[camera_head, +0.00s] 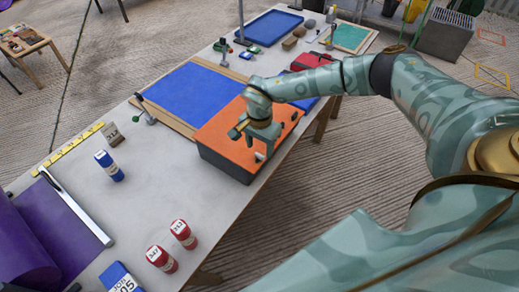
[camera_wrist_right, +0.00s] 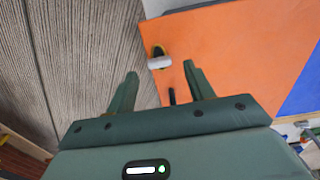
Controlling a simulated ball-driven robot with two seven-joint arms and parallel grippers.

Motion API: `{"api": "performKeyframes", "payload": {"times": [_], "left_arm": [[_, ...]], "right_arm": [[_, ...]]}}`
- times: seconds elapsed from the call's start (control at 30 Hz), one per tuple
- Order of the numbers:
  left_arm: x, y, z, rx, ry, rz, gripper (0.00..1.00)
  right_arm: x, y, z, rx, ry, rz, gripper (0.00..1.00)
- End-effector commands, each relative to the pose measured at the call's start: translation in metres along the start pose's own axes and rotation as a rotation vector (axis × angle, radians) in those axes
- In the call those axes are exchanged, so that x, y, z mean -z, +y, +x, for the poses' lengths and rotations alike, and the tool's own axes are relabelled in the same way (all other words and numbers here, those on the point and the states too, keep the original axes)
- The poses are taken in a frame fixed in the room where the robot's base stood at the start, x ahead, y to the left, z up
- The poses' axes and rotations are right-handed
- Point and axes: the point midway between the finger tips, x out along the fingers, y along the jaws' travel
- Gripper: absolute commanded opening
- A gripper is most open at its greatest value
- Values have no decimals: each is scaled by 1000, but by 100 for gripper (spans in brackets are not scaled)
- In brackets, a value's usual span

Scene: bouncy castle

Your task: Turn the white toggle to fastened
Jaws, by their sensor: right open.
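The white toggle (camera_wrist_right: 160,62) shows in the right wrist view as a short pale bar on a dark mount, near the edge of an orange panel (camera_wrist_right: 230,60). The bar lies nearly crosswise in that view. My right gripper (camera_wrist_right: 160,72) is open, with one finger on each side of the toggle in the picture; I see no contact. In the head view my right gripper (camera_head: 262,148) points down over the orange-topped box (camera_head: 212,134) near its front right edge, and it hides most of the toggle there. My left gripper is not in view.
The box stands on a long grey table (camera_head: 95,210). A blue panel (camera_head: 193,93) lies behind it. A blue can (camera_head: 109,166) and two red cans (camera_head: 183,234) stand to the left. A purple roll (camera_head: 20,245) lies at the near left.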

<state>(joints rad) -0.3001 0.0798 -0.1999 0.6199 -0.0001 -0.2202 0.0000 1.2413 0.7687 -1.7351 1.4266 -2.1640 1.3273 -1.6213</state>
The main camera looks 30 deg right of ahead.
Motion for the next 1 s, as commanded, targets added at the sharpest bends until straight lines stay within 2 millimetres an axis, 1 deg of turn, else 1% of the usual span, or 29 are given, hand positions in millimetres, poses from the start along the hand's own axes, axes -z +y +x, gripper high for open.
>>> {"api": "performKeyframes", "payload": {"times": [0.03,0.1,0.3,0.4,0.5,0.67,1.0], "left_arm": [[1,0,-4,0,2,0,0],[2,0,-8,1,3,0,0],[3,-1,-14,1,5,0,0],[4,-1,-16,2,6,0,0],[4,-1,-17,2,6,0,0],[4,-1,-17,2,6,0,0],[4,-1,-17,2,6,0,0]], "right_arm": [[1,-1,-17,5,1,0,53],[1,-1,-37,6,2,0,53],[1,-1,-90,6,2,-1,53],[1,-1,-110,4,2,-1,53],[0,-1,-124,3,1,-1,53],[0,-1,-133,2,1,-1,53],[0,-1,-134,1,0,-1,53]]}}
